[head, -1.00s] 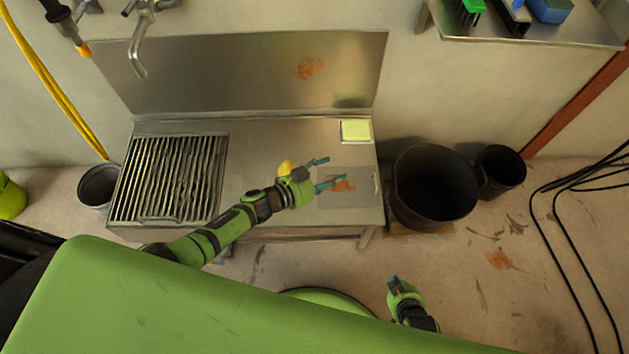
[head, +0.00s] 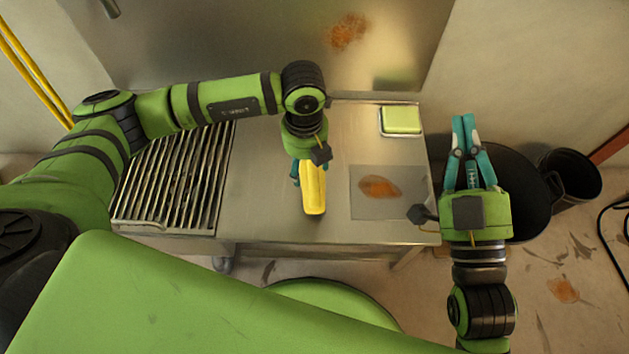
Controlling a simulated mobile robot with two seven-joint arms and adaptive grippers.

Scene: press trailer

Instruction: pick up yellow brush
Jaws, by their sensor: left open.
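The yellow brush (head: 314,192) lies on the steel worktop, its long side running toward the front edge. My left gripper (head: 303,175) points down over the brush's far end, with a teal finger showing at its left side. It is open; the wrist hides part of the fingers and the brush's far end. My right gripper (head: 463,118) is off the worktop's right side, above a black bucket. Its teal fingers are together with nothing between them.
A slatted drain grate (head: 178,180) is left of the brush. A pale sponge in a dish (head: 401,121) sits at the back right. A rust-stained plate (head: 385,207) lies right of the brush. Black buckets (head: 535,190) stand on the floor at right.

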